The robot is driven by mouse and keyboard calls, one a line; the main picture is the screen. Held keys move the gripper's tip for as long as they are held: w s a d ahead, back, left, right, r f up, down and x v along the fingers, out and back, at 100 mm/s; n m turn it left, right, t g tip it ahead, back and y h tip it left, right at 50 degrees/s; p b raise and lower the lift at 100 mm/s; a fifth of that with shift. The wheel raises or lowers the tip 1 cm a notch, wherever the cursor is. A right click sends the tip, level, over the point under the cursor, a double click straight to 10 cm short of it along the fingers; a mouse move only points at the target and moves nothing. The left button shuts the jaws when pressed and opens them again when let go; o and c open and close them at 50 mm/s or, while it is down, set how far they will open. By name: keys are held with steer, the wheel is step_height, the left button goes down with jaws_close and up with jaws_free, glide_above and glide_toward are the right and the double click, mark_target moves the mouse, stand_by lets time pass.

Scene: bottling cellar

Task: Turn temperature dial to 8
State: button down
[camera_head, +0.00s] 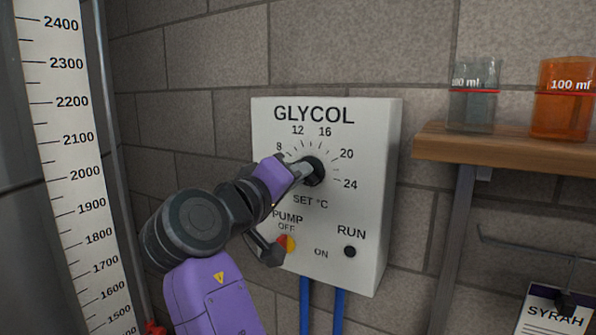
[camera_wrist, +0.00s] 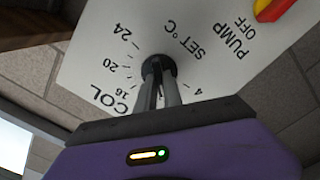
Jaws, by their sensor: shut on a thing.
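The temperature dial (camera_head: 315,170) is a black round knob on the white GLYCOL box (camera_head: 369,215), with 8, 12, 16, 20 and 24 printed around it and "SET °C" below. The dial also shows in the wrist view (camera_wrist: 158,65), where a 4 is readable too. My gripper (camera_head: 304,172) reaches it from the left and is shut on the dial. In the wrist view, the two grey fingers of my gripper (camera_wrist: 158,92) meet the knob. I cannot tell which number the dial points to; my fingers cover part of it.
A red and yellow PUMP switch (camera_head: 287,243) and dark RUN lamp (camera_head: 350,252) sit below the dial. Blue pipes (camera_head: 340,309) run beneath the box. A wooden shelf (camera_head: 500,147) at right holds two beakers. A scaled strip (camera_head: 68,150) stands at left.

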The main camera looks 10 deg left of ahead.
steer(key=shift+f+n, duration=0.1)
steer(key=shift+n, duration=0.5)
steer(key=c, duration=1.5)
jaws_free()
steer(key=b+v, duration=0.2)
steer(key=v, duration=0.6)
steer(key=shift+b, duration=0.4)
